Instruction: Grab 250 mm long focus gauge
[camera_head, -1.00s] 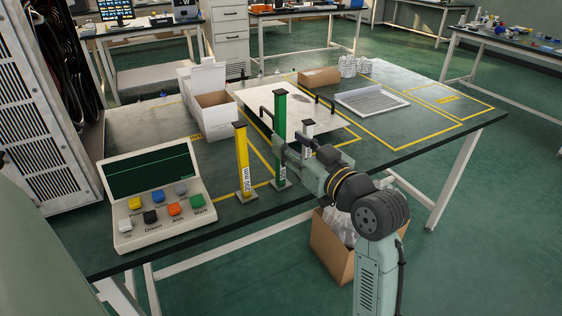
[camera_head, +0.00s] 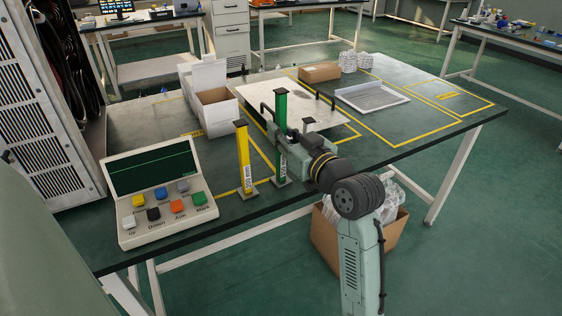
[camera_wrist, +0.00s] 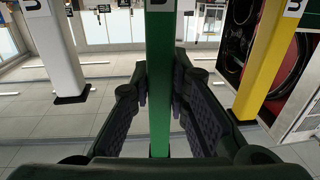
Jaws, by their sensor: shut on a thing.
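The green gauge (camera_head: 281,108) is an upright post on a small foot near the table's front edge. In the wrist view the green gauge (camera_wrist: 160,50) stands between the fingers. My gripper (camera_head: 281,134) is shut on it, below its top; it also shows in the wrist view (camera_wrist: 160,100). A yellow gauge (camera_head: 243,155) stands upright to the left, and to the right in the wrist view (camera_wrist: 270,62). A white gauge (camera_wrist: 52,48) stands on the other side; my gripper mostly hides it in the head view.
A button console (camera_head: 160,190) stands at the table's front left. A white plate with black handles (camera_head: 318,115) lies behind the gauges. An open white box (camera_head: 215,112), a brown box (camera_head: 320,71) and a grey tray (camera_head: 372,99) are farther back.

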